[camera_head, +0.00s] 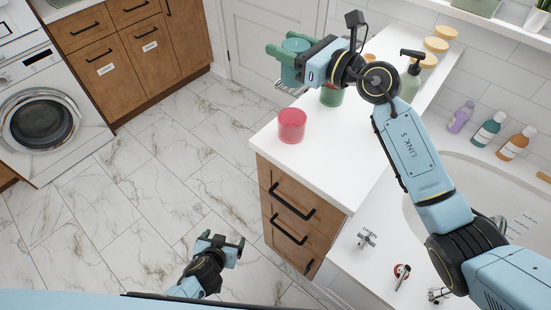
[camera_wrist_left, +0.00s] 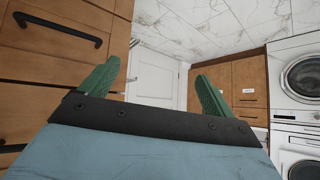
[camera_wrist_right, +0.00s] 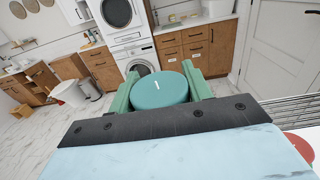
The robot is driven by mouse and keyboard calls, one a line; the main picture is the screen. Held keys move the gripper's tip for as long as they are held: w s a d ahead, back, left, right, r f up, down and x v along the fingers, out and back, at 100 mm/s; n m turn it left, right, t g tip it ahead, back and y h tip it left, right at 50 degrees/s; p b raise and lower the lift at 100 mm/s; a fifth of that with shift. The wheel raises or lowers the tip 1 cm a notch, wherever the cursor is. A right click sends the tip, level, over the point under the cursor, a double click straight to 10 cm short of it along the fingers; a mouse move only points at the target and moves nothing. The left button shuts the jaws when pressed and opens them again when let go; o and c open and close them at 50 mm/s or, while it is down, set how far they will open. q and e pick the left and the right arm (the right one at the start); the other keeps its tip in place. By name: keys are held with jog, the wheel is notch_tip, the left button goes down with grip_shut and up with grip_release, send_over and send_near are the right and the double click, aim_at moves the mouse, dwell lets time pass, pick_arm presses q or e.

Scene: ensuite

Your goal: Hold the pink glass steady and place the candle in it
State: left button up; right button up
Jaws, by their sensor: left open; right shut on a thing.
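The pink glass (camera_head: 291,125) stands upright near the counter's left edge. The teal candle (camera_head: 296,45), round with a small white wick, is between the green fingers of my right gripper (camera_head: 279,62). It also shows in the right wrist view (camera_wrist_right: 160,92). My right gripper is shut on it, held up beyond the pink glass toward the counter's far end. My left gripper (camera_head: 238,250) is open and empty, low beside the drawers and below the counter top. Its spread fingers show in the left wrist view (camera_wrist_left: 158,72). The inside of the pink glass is hard to see.
A green container (camera_head: 332,97) stands on the counter (camera_head: 320,150), partly hidden by my right gripper. A soap pump bottle (camera_head: 411,78) and wooden-lidded jars (camera_head: 436,45) stand along the wall. Drawer handles (camera_head: 293,201) jut out near my left gripper.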

pick_arm(q)
jog(key=w+d+r+n+t, duration=0.1)
jog(key=w+d+r+t, duration=0.2)
jog(key=r, duration=0.6)
jog(key=w+d+r+n+t+h, duration=0.15)
jog(key=w+r, duration=0.25)
jog(key=r, duration=0.5)
jog(key=w+d+r+n+t, duration=0.1)
jog(key=w+d+r+t, duration=0.25)
jog(key=r, duration=0.55)
jog(key=m+h, duration=0.3)
jog(key=m, duration=0.1)
send_near(288, 129)
jog(key=shift+t+y, duration=0.25)
jog(key=shift+t, duration=0.05)
jog(key=x, duration=1.2)
jog(key=shift+w+d+f, duration=0.1)
jog(key=shift+d+f, duration=0.1)
jog(key=shift+f, duration=0.1)
jog(key=c, duration=1.1)
pick_arm(e)
notch_tip(288, 129, down, 11)
jog(key=shift+f, duration=0.2)
